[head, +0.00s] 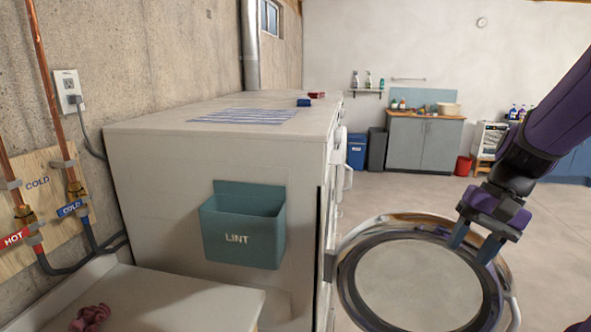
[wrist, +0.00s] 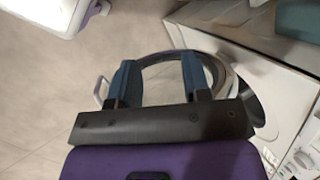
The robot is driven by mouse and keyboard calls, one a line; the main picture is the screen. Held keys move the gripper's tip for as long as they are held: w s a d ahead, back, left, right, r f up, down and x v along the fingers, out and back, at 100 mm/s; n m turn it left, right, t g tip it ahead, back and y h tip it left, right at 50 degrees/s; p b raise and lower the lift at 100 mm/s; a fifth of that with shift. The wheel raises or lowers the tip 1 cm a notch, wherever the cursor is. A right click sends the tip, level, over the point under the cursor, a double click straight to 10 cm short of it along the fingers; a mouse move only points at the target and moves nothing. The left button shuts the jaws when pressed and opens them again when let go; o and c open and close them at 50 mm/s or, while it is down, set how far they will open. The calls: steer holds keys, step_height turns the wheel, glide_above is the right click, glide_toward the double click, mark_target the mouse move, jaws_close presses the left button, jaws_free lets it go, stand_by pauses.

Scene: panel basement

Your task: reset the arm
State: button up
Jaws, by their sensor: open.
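My purple arm comes in from the right in the head view. My gripper (head: 472,240) is open and empty, with its two blue-grey fingers pointing down over the upper right rim of the open round washer door (head: 420,285). I cannot tell from the head view whether the fingers touch the rim. In the wrist view my gripper (wrist: 160,82) shows its fingers apart, with the door ring (wrist: 158,58) seen between and beyond them. The white machine (wrist: 275,75) is to the right there.
The white machine (head: 220,155) stands at the left with a teal lint bin (head: 243,228) on its side. A pink cloth (head: 90,317) lies on a white surface (head: 190,300) in front. Cabinets (head: 425,143) and a red bin (head: 463,166) stand at the back. The floor (head: 385,195) between is clear.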

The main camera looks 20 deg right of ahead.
steer(key=s+a+r+n+t+h, duration=0.3)
steer(key=a+r+n+t+h, duration=0.1)
steer(key=a+r+n, duration=0.4)
steer(key=shift+s+a+r+t+h, duration=0.2)
steer(key=shift+a+r+t+h, duration=0.2)
steer(key=shift+a+r+t, duration=0.55)
steer(key=shift+a+g, duration=0.35)
steer(key=shift+a, duration=0.05)
stand_by(1.0)
